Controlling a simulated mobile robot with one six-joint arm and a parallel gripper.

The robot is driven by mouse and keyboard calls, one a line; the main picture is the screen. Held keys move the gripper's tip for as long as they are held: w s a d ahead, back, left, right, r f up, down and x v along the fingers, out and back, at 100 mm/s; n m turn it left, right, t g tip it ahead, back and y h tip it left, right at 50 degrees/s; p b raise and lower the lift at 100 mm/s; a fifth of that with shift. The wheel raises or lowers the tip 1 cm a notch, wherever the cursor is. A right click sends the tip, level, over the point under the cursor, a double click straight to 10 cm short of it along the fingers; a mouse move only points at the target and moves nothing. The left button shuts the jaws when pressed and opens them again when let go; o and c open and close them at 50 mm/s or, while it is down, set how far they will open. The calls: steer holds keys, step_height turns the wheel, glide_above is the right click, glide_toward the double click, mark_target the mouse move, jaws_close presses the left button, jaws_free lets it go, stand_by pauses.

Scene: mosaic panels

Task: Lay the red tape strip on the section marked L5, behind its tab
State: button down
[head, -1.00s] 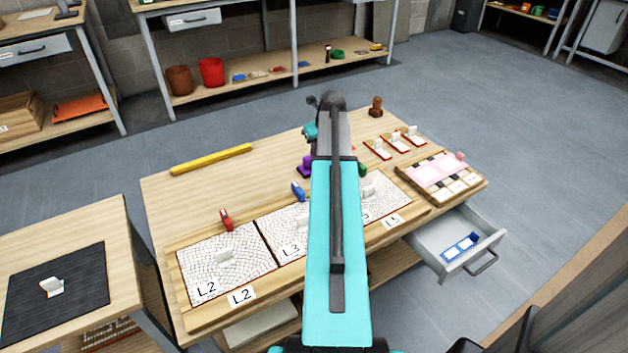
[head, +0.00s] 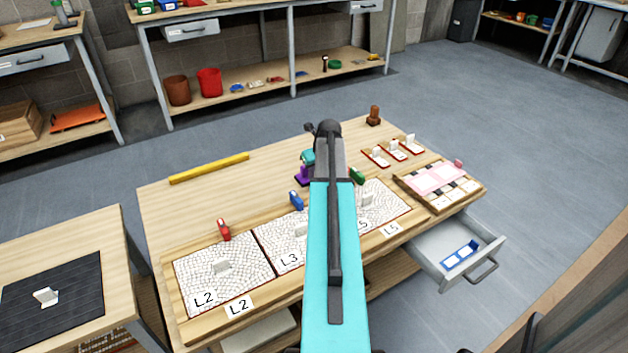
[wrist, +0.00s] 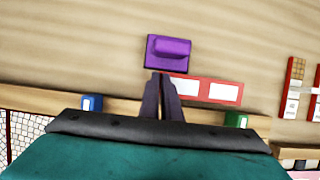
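The red tape strip (wrist: 205,90), with white patches, shows in the wrist view, extending right from my gripper (wrist: 160,78). My fingers are close together at its left end and appear shut on it. The strip is hidden behind my arm in the head view. The section marked L5 (head: 385,212) is a white mosaic panel at the right of the row, partly covered by my arm. Its upright white tab (head: 367,198) stands near the middle. My gripper is beyond the panel's back edge, close to a purple block (wrist: 168,53).
A green piece (head: 357,176) and a blue piece (head: 297,200) stand behind the panels. Small red-based holders (head: 397,152) and a pink-topped tray (head: 437,178) are at right. An open drawer (head: 440,252) holds a blue strip (head: 460,257).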

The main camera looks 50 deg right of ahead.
steer(key=shift+f, duration=1.65)
steer(key=shift+f, duration=0.1)
steer(key=c, duration=2)
jaws_free()
steer(key=p+v, duration=0.1)
steer(key=v, duration=1.1)
steer(key=shift+o, duration=0.3)
